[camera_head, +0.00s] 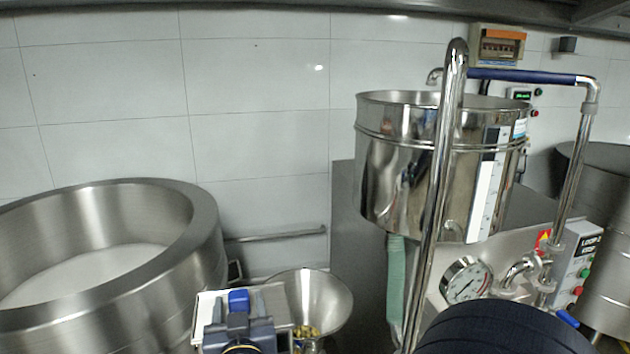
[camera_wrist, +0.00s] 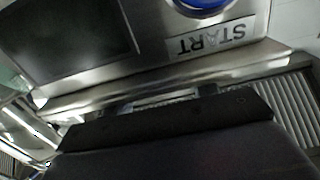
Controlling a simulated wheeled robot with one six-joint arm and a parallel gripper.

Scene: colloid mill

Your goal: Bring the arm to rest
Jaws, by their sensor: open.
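In the wrist view my gripper (camera_wrist: 166,99) shows from behind as a dark bar, with two small grey tips just past its far edge, set apart. Nothing shows held between them. Beyond the tips is a metal panel (camera_wrist: 150,62) with a START label (camera_wrist: 213,37), seen upside down, and a blue round button (camera_wrist: 203,6). A dark screen (camera_wrist: 65,35) lies to the left of the label. The gap between gripper and panel is hard to judge. I cannot make out my gripper for certain in the head view.
In the head view, a steel hopper (camera_head: 400,165) stands behind upright pipes (camera_head: 440,190), with a pressure gauge (camera_head: 466,281) and a button box (camera_head: 580,265) nearby. A wide steel vat (camera_head: 205,225) is at left, and a funnel (camera_head: 325,300) is at the bottom middle. A tiled wall (camera_head: 255,130) closes the back.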

